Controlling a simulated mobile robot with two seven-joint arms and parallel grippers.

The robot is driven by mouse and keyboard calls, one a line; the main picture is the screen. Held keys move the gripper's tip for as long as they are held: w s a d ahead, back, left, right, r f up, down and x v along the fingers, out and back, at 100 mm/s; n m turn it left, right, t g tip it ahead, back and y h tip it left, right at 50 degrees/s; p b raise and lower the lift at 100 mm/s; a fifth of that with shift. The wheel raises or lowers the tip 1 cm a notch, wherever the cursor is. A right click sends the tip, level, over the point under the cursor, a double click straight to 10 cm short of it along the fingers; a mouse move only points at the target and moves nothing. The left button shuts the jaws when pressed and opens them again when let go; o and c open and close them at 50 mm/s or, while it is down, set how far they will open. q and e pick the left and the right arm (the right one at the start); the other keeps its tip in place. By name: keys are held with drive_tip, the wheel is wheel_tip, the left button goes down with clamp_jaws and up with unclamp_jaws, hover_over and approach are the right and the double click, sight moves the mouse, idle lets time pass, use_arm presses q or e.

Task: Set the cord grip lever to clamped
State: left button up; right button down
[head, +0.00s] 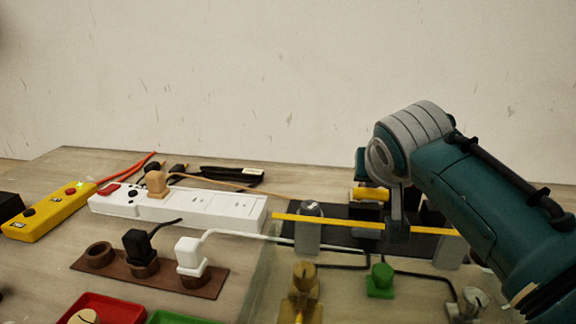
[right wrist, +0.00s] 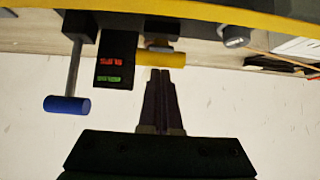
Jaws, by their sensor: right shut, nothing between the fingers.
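A yellow cylindrical handle (right wrist: 158,57) is at the tips of my right gripper (right wrist: 164,72) in the right wrist view. The fingers are shut with nothing between them; whether they touch the handle is unclear. A yellow cylinder also shows in the head view (head: 370,194), beside my right wrist. A second lever, a grey rod with a blue handle (right wrist: 67,104), stands to the left in the right wrist view. Between them is a black block (right wrist: 115,60) with red and green labels, too small to read. I cannot tell which handle is the cord grip lever. My left gripper is out of view.
A yellow bar (head: 340,221) runs across grey posts in front of the dark panel. A white power strip (head: 215,208), a yellow box (head: 48,211) and a brown plug holder (head: 200,285) lie to the left. A green knob (head: 380,282) and a brass fitting (head: 302,292) stand in front.

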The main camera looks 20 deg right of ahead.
drive_tip(key=shift+s+a+f, duration=0.1)
drive_tip(key=shift+s+f, duration=0.05)
drive_tip(key=shift+s+a+f, duration=0.35)
drive_tip(key=shift+s+f, duration=0.25)
drive_tip(key=shift+s+a+f, duration=0.3)
drive_tip(key=shift+s+f, duration=0.25)
drive_tip(key=shift+f, duration=0.3)
